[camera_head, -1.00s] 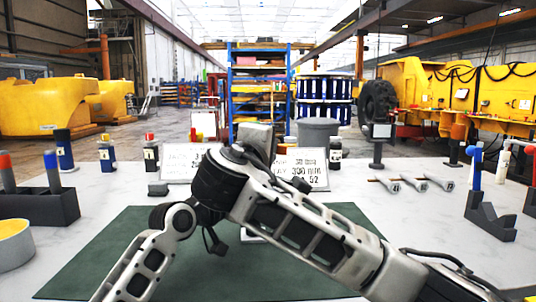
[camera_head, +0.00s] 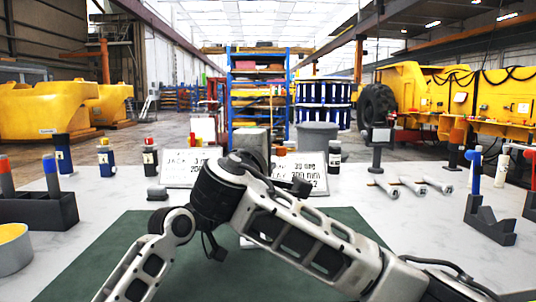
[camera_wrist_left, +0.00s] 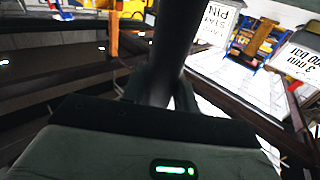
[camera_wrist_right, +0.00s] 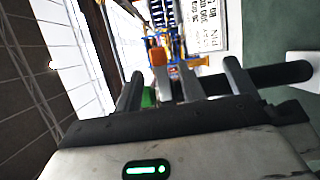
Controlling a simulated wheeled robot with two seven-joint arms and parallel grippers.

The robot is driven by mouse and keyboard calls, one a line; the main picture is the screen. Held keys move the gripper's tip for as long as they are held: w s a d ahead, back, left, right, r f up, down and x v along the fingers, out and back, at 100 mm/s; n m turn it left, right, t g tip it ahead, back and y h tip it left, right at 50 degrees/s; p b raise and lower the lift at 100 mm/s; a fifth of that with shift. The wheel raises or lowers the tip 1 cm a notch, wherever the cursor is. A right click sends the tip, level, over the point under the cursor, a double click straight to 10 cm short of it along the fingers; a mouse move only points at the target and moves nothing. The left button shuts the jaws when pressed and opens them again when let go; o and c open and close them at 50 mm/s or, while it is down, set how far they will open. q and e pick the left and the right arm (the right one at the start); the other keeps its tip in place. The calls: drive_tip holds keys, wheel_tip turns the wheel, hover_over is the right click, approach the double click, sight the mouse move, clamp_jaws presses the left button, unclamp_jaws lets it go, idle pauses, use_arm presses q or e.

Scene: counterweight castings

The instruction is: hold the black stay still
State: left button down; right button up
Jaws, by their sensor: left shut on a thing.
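The black stay (camera_wrist_left: 176,45) shows as a thick dark bar running up from between the jaws of my left gripper (camera_wrist_left: 158,95), which is shut on it. Its far end is out of that picture. In the right wrist view my right gripper (camera_wrist_right: 180,82) has its fingers apart with background showing between them. A dark round bar (camera_wrist_right: 285,75) lies beyond its right finger; I cannot tell whether it is the same stay.
Two white printed signs (camera_head: 184,172) stand behind the green mat (camera_head: 340,222). A dark block with coloured pegs (camera_head: 35,212) is at left, a notched dark stand (camera_head: 488,222) at right. Several light cylinders (camera_head: 410,187) lie at back right.

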use_arm(q)
drive_tip(key=shift+f, duration=0.1)
use_arm(e)
drive_tip(key=v, duration=1.2)
use_arm(q)
drive_tip(key=c, duration=1)
unclamp_jaws()
